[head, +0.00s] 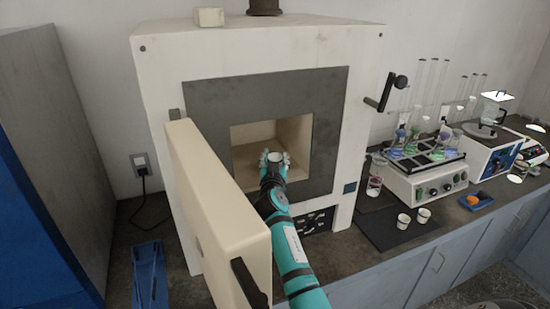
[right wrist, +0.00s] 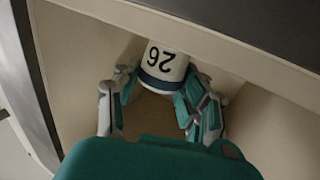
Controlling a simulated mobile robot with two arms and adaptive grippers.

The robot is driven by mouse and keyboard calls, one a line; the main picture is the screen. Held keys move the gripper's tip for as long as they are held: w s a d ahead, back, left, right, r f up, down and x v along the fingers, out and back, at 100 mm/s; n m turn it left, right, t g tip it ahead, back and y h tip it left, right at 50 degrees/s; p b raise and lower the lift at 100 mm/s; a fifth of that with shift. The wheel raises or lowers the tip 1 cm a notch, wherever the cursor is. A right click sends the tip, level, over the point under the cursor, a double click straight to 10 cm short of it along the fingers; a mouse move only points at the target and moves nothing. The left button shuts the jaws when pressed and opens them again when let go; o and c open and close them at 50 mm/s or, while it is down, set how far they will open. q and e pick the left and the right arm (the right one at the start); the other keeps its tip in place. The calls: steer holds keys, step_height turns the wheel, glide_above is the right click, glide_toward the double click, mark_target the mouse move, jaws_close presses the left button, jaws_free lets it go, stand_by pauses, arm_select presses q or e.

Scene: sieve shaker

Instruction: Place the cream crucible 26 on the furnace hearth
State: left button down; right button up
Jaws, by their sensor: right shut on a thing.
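The furnace (head: 155,75) stands on the counter with its door (head: 215,210) swung open to the left. My right gripper (head: 274,160) reaches into the mouth of the furnace chamber (head: 293,130). My left gripper is not in view.
Two cream cups (head: 403,221) stand on a dark mat (head: 385,228) right of the furnace. Farther right are a shaker with flasks (head: 425,180), a blue tray (head: 477,200) and a balance (head: 490,150). The open door borders my right arm on the left.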

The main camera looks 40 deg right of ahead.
steer(key=shift+f, duration=0.2)
steer(key=o, duration=1.2)
steer(key=shift+r, duration=0.1)
steer(key=shift+r, duration=0.2)
steer(key=shift+b+v, duration=1.5)
steer(key=shift+v, duration=4.55)
steer(key=shift+f, duration=0.1)
